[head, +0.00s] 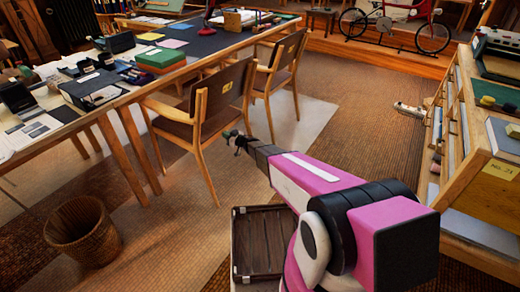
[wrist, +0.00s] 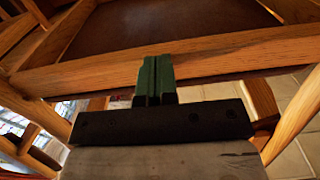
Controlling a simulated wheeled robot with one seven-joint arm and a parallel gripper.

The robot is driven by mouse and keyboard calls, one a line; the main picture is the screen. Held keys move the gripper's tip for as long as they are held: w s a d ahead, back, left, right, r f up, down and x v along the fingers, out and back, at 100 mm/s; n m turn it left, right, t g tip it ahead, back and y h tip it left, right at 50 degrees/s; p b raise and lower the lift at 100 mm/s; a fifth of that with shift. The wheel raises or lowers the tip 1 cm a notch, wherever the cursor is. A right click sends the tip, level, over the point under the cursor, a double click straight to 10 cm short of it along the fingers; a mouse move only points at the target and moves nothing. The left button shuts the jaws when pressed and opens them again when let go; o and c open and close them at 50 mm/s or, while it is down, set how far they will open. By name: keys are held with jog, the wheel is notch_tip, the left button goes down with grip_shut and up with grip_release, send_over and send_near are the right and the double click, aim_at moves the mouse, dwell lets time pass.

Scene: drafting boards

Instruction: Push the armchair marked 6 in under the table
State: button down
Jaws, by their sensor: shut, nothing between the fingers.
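A wooden armchair (head: 205,105) with a dark brown back stands at the near side of the long table (head: 175,82), its back toward me. A small yellow tag is on its back; I cannot read the number. A second similar armchair (head: 283,65) stands beyond it, also with a yellow tag. In the wrist view, the green fingers of my gripper (wrist: 157,62) are shut and empty, in front of a wooden rail of a chair (wrist: 215,58). I cannot tell whether they touch it.
A wicker basket (head: 83,232) stands on the floor at left. A wooden cabinet (head: 470,130) lines the right side. A red bicycle (head: 395,25) stands behind.

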jog(key=v, duration=1)
jog(key=shift+d+r, duration=0.15)
jog(key=s+d+r+m+h, duration=0.3)
jog(key=d+r+m+h, duration=0.2)
jog(key=d+h, duration=0.3)
jog(key=s+d+r+m+h, duration=0.35)
jog(key=d+h, duration=0.35)
jog(key=d, duration=0.3)
jog(key=s+r+g, duration=0.2)
jog(key=s+g, duration=0.1)
jog(key=s, duration=0.5)
jog(key=s+d+r+m+g, duration=0.1)
jog(key=s+g, duration=0.3)
jog(key=s, duration=0.4)
jog(key=s+d+r+m+g, duration=0.1)
jog(key=s+r+g, duration=0.3)
jog(key=s, duration=0.5)
jog(key=shift+y, duration=0.4)
jog(key=shift+r, duration=0.15)
